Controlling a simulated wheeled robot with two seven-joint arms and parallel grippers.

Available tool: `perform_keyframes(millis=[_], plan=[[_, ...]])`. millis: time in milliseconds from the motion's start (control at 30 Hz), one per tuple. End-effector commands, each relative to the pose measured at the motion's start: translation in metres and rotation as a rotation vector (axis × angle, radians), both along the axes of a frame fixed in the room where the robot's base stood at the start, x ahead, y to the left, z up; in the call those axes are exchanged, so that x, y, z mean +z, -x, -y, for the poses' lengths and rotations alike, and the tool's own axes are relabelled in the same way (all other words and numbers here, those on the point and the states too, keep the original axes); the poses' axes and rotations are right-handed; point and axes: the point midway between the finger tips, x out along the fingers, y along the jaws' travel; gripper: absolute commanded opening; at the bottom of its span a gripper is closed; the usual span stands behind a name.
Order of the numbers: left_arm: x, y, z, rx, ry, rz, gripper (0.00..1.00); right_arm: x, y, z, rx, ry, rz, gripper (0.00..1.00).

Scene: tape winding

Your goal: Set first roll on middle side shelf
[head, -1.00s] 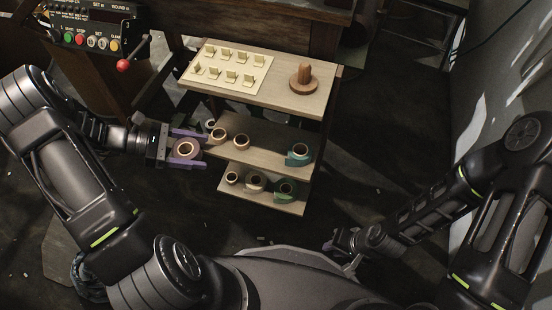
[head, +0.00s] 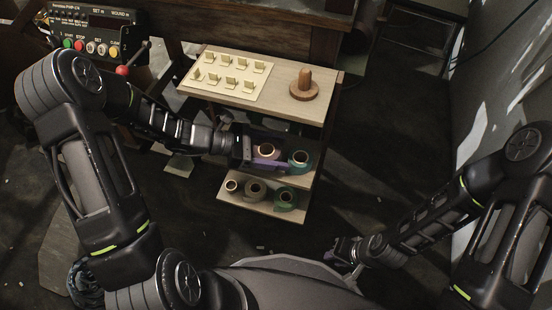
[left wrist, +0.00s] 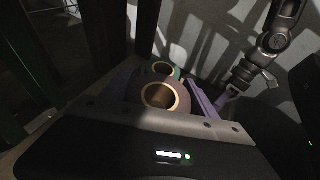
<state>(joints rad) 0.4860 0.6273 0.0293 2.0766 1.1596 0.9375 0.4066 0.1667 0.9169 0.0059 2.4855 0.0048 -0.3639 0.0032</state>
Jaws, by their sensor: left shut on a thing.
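My left gripper (head: 268,157) reaches in over the middle shelf (head: 313,150) of the side rack. It is shut on a tape roll (head: 266,150) with a pale core, seen between the purple fingers in the left wrist view (left wrist: 160,97). A green roll (head: 299,159) stands on the shelf just right of the held roll; it shows behind it in the left wrist view. Whether the held roll touches the shelf cannot be told. My arm hides the left part of that shelf. My right gripper (head: 343,250) is low at the right, its finger state unclear.
The top board (head: 215,92) carries several small cream stands and a wooden spindle (head: 304,86). The bottom shelf (head: 296,214) holds several rolls. A control box (head: 95,32) with a red-knobbed lever is at the upper left. The floor right of the rack is clear.

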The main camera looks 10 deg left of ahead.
Motion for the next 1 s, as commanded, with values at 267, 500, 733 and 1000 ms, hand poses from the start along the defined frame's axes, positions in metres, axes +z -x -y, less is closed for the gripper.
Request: perform_keyframes(millis=[267, 500, 733, 1000], plan=[[-0.010, 0.000, 0.000, 0.000, 0.001, 0.000, 0.19, -0.009, -0.001, 0.000, -0.001, 0.001, 0.003, 0.24], [-0.037, 0.000, -0.001, 0.000, 0.001, 0.000, 0.19, -0.037, -0.006, 0.000, -0.009, 0.004, 0.015, 0.24], [-0.035, 0.000, -0.001, 0.000, 0.001, 0.001, 0.19, -0.034, -0.006, 0.000, -0.009, 0.004, 0.016, 0.24], [-0.038, 0.000, -0.001, 0.000, 0.000, 0.000, 0.74, -0.036, -0.006, 0.000, -0.009, 0.004, 0.018, 0.24]])
